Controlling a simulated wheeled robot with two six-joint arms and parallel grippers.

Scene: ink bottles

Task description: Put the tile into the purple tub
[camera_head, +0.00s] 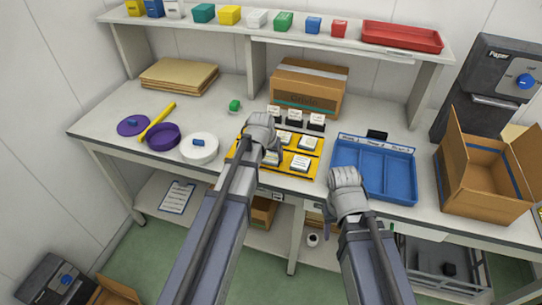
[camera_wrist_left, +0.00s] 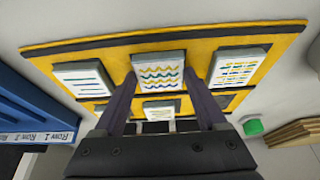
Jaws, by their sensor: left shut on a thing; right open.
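My left gripper (camera_head: 262,135) is over the yellow board (camera_head: 243,156) and shut on a white tile with wavy blue and yellow lines (camera_wrist_left: 158,72). In the left wrist view the tile sits between the two fingers (camera_wrist_left: 161,80); I cannot tell whether it is clear of the board. In the head view my gripper hides it. The purple tub (camera_head: 163,139) is a shallow round dish on the table, left of the board and apart from my grippers. My right gripper (camera_head: 347,182) is open and empty at the near edge of the blue tray (camera_head: 386,183).
Other tiles (camera_head: 309,143) stay on the board. A white round dish (camera_head: 199,152) with a blue piece lies between tub and board. A yellow stick (camera_head: 158,120) and purple disc (camera_head: 130,128) are by the tub. A green piece (camera_head: 235,105) and cardboard box (camera_head: 307,95) stand behind.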

